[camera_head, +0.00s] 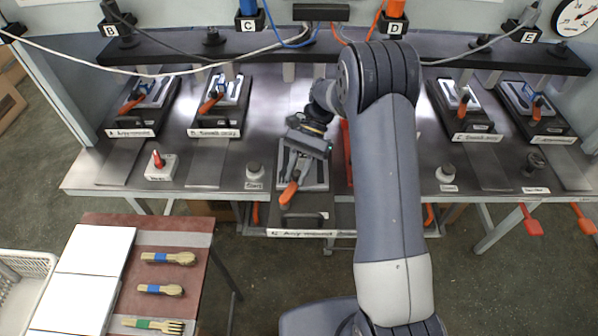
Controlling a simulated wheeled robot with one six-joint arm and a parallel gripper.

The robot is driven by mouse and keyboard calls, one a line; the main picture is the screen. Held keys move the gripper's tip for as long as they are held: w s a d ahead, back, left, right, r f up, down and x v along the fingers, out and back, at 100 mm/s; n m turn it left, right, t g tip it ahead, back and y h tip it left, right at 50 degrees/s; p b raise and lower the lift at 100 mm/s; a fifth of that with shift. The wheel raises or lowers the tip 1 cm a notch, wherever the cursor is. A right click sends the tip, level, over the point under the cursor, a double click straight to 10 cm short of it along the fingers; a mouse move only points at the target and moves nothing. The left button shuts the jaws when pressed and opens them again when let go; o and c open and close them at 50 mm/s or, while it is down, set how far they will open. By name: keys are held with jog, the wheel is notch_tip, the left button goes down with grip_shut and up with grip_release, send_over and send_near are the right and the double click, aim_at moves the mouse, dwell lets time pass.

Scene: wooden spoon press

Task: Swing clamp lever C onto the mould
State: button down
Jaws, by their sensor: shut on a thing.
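The mould (316,176) of station C sits on a dark slide drawn out past the front of the steel bench. Clamp lever C (290,190), with an orange handle, lies over the mould's left part, its handle end pointing down and left. My gripper (304,158) is over the back part of the mould, at the lever's upper end. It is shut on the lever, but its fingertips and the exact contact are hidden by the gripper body.
Other press stations (218,105) with orange-handled levers line the bench (250,160) on both sides. Small pedestals (254,177) stand near its front edge. A side table (187,220) at lower left holds white panels and wooden utensils. My arm hides the bench right of the mould.

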dwell(0.4)
jog(key=c, duration=1.2)
grip_release()
jog(key=shift+c, duration=0.2)
jog(key=b+v, duration=0.1)
jog(key=v, duration=1)
jog(key=shift+b, duration=0.3)
jog(key=shift+a+f, duration=0.1)
jog(key=shift+a, duration=0.05)
jog(key=p+x, duration=0.1)
jog(key=x, duration=0.9)
jog(key=shift+s+f+p, duration=0.25)
jog(key=shift+s+p, duration=0.05)
